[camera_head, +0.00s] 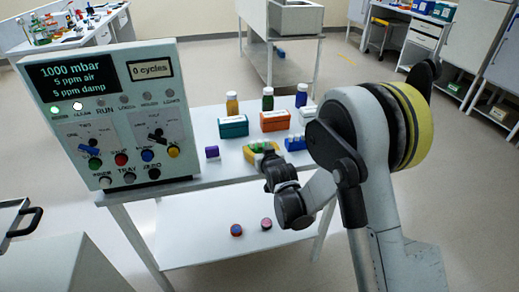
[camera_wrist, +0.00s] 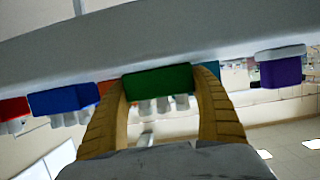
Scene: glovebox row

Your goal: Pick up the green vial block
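The green vial block (camera_wrist: 158,82) is in the middle of the wrist view, which shows the scene upside down. Pale vials stick out of it. My gripper (camera_wrist: 160,88) has its two yellow-tan fingers around the block, one at each end. They look very close to its ends; I cannot tell whether they press on it. The block appears to be at the white table surface, with no clear gap.
A blue vial block (camera_wrist: 64,99) and a red one (camera_wrist: 14,108) stand to one side, a purple block (camera_wrist: 281,72) to the other. Teal (camera_head: 233,126) and orange (camera_head: 274,121) boxes stand behind, with several bottles. A control panel (camera_head: 110,112) stands at the left.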

